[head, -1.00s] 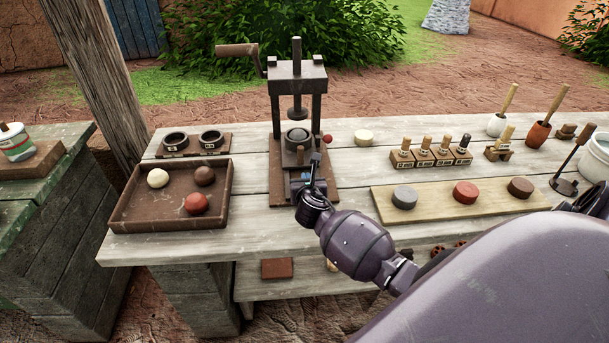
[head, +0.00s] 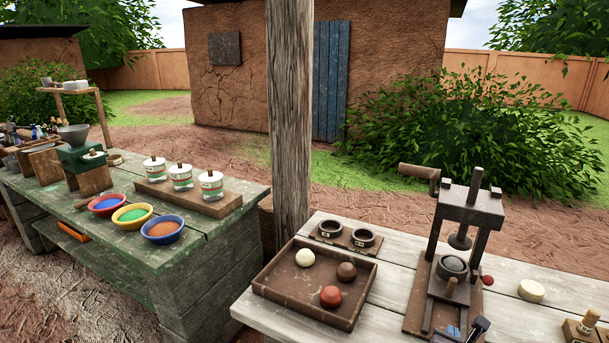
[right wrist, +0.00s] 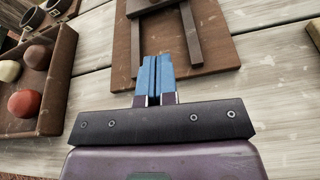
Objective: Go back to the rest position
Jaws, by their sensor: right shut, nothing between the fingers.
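My right gripper (right wrist: 153,78) shows in the right wrist view with its blue fingers together and nothing between them. It is above the front end of the press's wooden base (right wrist: 213,50). In the head view only a small part of the right gripper (head: 456,332) shows at the bottom edge, in front of the screw press (head: 470,212). The press stands upright with a dark round mould (head: 452,267) under its ram. My left gripper is not in view.
A brown tray (head: 278,296) with white, brown and red balls lies left of the press. Two dark rings (head: 363,238) sit behind it. A wooden post (head: 290,120) rises between this table and the green table, which holds colour bowls (head: 165,229) and white jars (head: 211,185).

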